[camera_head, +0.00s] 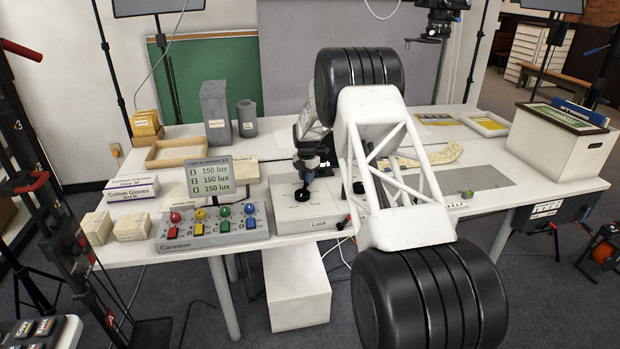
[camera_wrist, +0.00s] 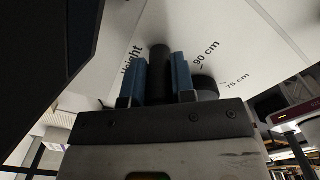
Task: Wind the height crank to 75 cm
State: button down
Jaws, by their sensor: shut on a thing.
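The height crank shows in the wrist view as a dark upright grip (camera_wrist: 158,72) between the two blue fingers of my gripper (camera_wrist: 160,82), which are shut on it. A round dark part (camera_wrist: 204,86) sits just right of the right finger, near the printed "90 cm" and "75 cm" marks. "Height" is printed to the left. In the head view my gripper (camera_head: 307,172) reaches down to the white control box (camera_head: 318,222), whose front reads "Lock". A black round part of the crank (camera_head: 302,195) shows below the fingers. The crank's exact pointing is partly hidden.
A panel with coloured knobs (camera_head: 212,228) and a display reading 150 lux (camera_head: 209,178) stand left of the box. A grey canister (camera_head: 216,112) stands behind. My arm covers much of the middle. A white archival box (camera_head: 560,142) stands at the table's right end.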

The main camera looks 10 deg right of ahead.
jog(key=shift+w+a, duration=0.15)
jog(key=shift+a, duration=0.55)
jog(key=shift+w+a, duration=0.15)
jog(key=shift+a, duration=0.55)
jog(key=shift+a+r, duration=0.1)
jog(key=shift+a, duration=1.3)
jog(key=shift+s+a, duration=0.35)
jog(key=shift+a, duration=0.3)
jog(key=shift+s+a+n, duration=0.25)
jog(key=shift+a+n, duration=0.3)
jog(key=shift+n, duration=0.25)
jog(key=c, duration=0.9)
grip_release()
jog(key=shift+c, duration=0.2)
notch_tip(320, 180, up, 8)
jog(key=shift+f, duration=0.2)
